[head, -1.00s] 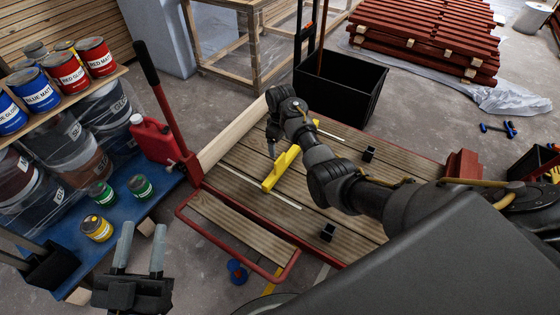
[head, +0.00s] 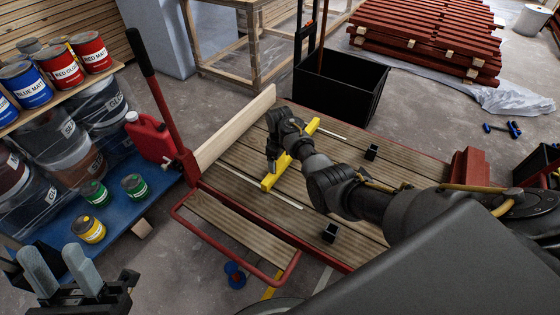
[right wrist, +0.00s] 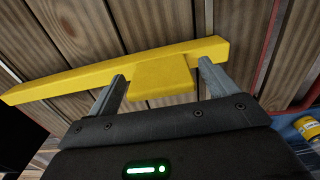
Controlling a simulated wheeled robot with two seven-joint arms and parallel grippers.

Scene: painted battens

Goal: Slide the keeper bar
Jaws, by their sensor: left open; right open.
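The keeper bar is a yellow bar (head: 280,171) lying across the brown plank deck (head: 236,192). Its middle is partly hidden by my right arm in the head view. In the right wrist view the yellow bar (right wrist: 60,86) runs across the planks and has a raised yellow block (right wrist: 160,80) on its side. My right gripper (right wrist: 162,72) is open, with one finger on each side of this block. No grip on it shows. In the head view my right gripper (head: 271,163) is at the bar's near half. My left gripper (head: 58,268) is open and empty at the lower left.
A pale timber batten (head: 235,128) lies along the deck's left edge, beside a red lever (head: 172,115) with a black handle. Paint tins (head: 92,230) stand on a blue surface at left. Small black blocks (head: 371,152) sit on the deck. A black bin (head: 345,90) stands behind.

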